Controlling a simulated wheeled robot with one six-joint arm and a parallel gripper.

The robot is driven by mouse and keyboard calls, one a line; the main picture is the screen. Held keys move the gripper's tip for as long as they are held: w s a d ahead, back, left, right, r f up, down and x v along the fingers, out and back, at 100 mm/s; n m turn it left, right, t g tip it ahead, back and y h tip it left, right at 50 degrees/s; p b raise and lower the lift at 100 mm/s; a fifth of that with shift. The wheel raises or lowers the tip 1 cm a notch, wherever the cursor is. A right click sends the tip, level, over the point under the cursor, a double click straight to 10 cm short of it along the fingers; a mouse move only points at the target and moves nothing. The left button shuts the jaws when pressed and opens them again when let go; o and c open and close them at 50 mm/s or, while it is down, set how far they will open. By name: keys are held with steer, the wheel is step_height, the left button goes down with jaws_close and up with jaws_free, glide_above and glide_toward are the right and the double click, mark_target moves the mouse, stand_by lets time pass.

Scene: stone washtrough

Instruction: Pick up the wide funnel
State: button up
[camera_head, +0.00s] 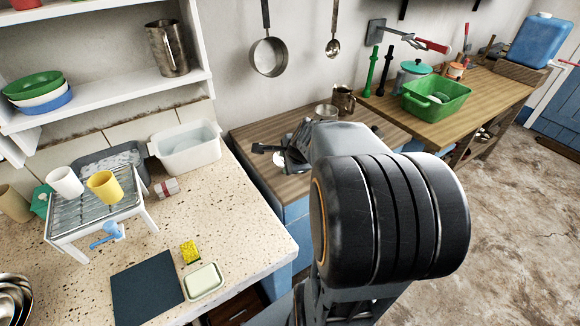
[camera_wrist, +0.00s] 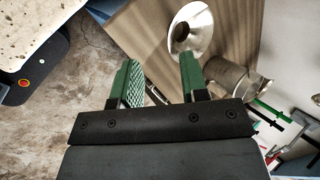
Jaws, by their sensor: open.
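The wide funnel (camera_wrist: 200,28) is a shiny silver cone with a dark round hole, on the wooden counter at the top of the wrist view.
Behind, a pan (camera_head: 269,57) and a ladle (camera_head: 333,46) hang on the wall. The speckled counter (camera_head: 238,218) is at left.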

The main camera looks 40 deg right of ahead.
steer(key=w+d+f+m, duration=0.1)
steer(key=d+f, duration=0.1)
steer(key=w+d+f+m+b, duration=0.1)
steer(key=w+f, duration=0.1)
steer(key=f, duration=0.1)
steer(key=w+d+f+m+b, duration=0.1)
steer(key=d+f+m, duration=0.1)
steer(key=shift+w+d+f+h, duration=0.35)
steer(key=shift+h, duration=0.05)
steer(key=shift+b+x, duration=1.2)
steer(key=shift+x, duration=1.85)
steer(key=shift+a, duration=0.1)
steer(key=shift+c, duration=0.4)
jaws_close()
steer(key=shift+a+f, duration=0.1)
